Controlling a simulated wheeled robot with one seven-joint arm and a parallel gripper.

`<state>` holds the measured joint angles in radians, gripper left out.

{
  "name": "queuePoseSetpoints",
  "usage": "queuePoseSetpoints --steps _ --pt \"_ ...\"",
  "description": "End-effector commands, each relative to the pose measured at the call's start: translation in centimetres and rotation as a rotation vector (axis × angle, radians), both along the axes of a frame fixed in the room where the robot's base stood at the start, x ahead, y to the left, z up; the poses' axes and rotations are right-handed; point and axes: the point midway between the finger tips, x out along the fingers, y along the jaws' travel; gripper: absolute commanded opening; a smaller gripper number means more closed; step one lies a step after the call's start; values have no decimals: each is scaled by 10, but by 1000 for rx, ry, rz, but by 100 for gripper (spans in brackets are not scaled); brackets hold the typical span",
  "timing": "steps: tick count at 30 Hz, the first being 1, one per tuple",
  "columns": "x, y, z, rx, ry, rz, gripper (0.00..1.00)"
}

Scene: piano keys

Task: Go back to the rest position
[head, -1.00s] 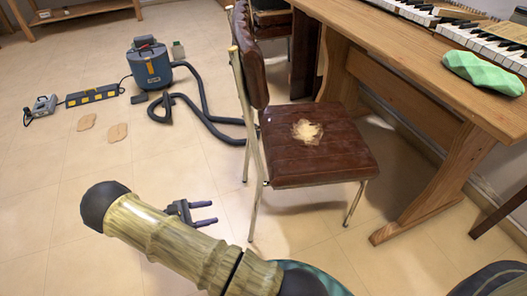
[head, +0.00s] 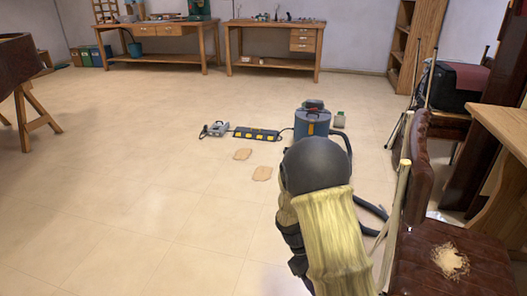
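My arm, with a dark rounded joint and a straw-coloured ribbed link, stands folded up in the lower middle of the head view. A dark piece at the left side of this link may be part of my wrist or gripper. No fingertips can be made out, so I cannot see whether the gripper is open or holds anything. The brown chair (head: 418,270), with a pale worn patch (head: 450,262) on its seat, is close to the right of my arm.
A blue vacuum cleaner (head: 312,122) stands beyond my arm, its hose partly hidden. A power strip (head: 257,134), a small grey device (head: 214,130) and two tan pads (head: 262,173) lie on the floor. A wooden table (head: 502,122) is at right. The left floor is clear.

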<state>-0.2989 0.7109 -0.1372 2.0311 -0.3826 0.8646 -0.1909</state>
Motion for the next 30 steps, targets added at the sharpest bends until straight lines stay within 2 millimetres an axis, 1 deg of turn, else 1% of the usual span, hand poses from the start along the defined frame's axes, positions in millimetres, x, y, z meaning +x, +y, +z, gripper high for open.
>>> queuePoseSetpoints --steps 1,12,15,18,27,30 --pt "-5 0 21 38 -47 -45 55" --pt "-42 7 118 265 -390 -366 55" --pt "-51 7 139 308 -471 -439 55" --pt "-59 7 154 339 -539 -497 55" --pt "-79 3 191 402 -704 -636 55" --pt "-78 3 207 402 -699 -634 55"
